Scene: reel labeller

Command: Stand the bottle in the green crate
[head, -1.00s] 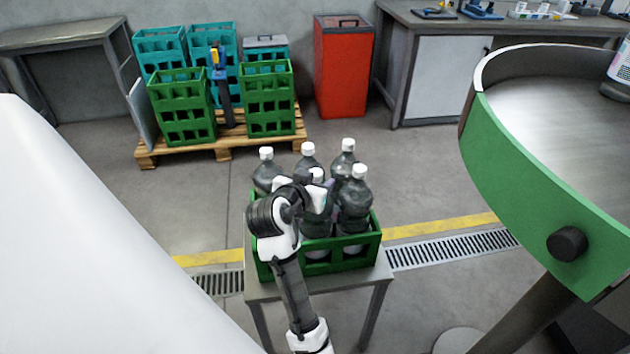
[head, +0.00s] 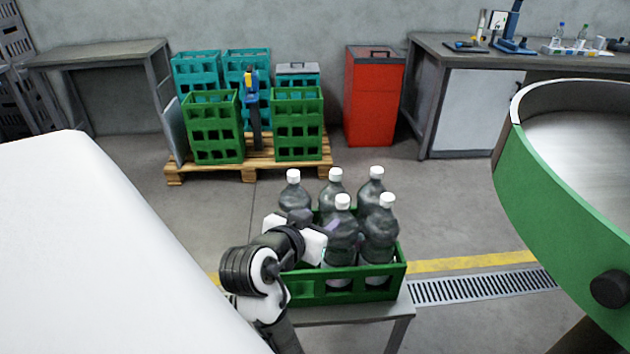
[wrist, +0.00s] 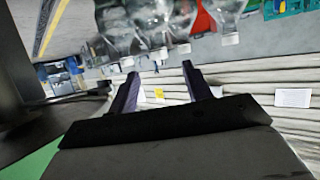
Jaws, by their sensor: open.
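The green crate (head: 345,288) stands on a small grey table in the head view. Several dark clear bottles with white caps stand upright in it, such as one at the front right (head: 380,240) and one at the back left (head: 294,200). My gripper (head: 334,226) is at the crate's left front, overlapping the front-middle bottle (head: 343,245); contact cannot be told. My arm hides the crate's front left corner. In the wrist view my gripper (wrist: 162,84) is open, with nothing between its fingers. Blurred bottles (wrist: 150,25) show beyond the fingertips at the top.
A green-rimmed round table (head: 560,200) stands close on the right. Behind are a pallet (head: 200,170) with green and teal crates, a red cabinet (head: 373,100) and a workbench (head: 440,45). Open floor lies between. A white surface fills the left.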

